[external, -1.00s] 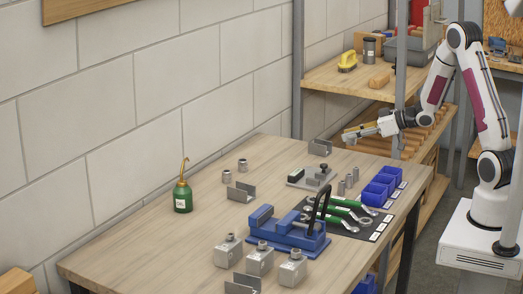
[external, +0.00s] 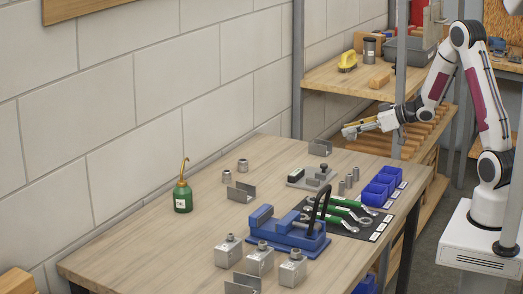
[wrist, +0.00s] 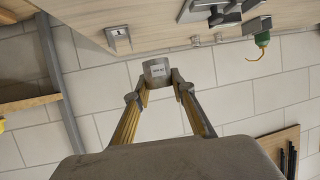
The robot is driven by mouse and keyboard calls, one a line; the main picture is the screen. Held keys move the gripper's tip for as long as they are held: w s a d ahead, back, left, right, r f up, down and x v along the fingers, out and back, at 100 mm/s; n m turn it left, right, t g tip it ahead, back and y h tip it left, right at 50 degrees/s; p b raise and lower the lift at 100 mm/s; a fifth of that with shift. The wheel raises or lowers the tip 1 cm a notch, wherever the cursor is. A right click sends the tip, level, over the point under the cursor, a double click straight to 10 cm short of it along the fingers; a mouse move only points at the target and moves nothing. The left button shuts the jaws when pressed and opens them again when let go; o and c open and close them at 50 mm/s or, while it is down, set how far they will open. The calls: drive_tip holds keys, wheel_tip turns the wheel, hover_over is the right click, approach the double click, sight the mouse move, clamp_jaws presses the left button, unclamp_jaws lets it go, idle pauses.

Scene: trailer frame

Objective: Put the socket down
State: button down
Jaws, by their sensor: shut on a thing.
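My gripper (external: 350,131) is above the far right part of the workbench, at the end of the arm reaching in from the right. In the wrist view my gripper (wrist: 160,88) has its two yellow-lined fingers closed on a grey metal socket (wrist: 158,70) with a small white label. The socket is held in the air between the fingertips, apart from the table. In the external view it is too small to tell clearly from the fingertips.
The wooden workbench (external: 160,243) carries a blue vise (external: 285,234), green-handled wrenches (external: 345,212), blue bins (external: 376,192), metal brackets (external: 241,192), small cylinders (external: 349,181), a green oil can (external: 183,195) and metal blocks (external: 260,262). A shelf post (external: 399,80) stands near my arm.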

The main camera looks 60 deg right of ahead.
drive_tip(key=w+a+f+y, duration=0.1)
drive_tip(key=w+a, duration=0.2)
drive_tip(key=w, duration=0.3)
drive_tip(key=w+a+f+n+y, duration=0.1)
drive_tip(key=w+a+f, duration=0.1)
drive_tip(key=w+a, duration=0.2)
drive_tip(key=w+a+f+n, duration=0.1)
drive_tip(key=w+a, duration=0.2)
drive_tip(key=w, duration=0.6)
drive_tip(key=shift+a+f+g+y, duration=0.25)
drive_tip(key=shift+g+y, duration=0.15)
drive_tip(key=w+d+r+m+h, duration=0.1)
drive_tip(key=w+r, duration=0.3)
drive_tip(key=w, duration=0.6)
drive_tip(key=shift+w+d+r+m+t+h, duration=0.4)
drive_tip(key=shift+d+h, duration=0.35)
drive_tip(key=shift+h, duration=0.05)
drive_tip(key=shift+f, duration=3.15)
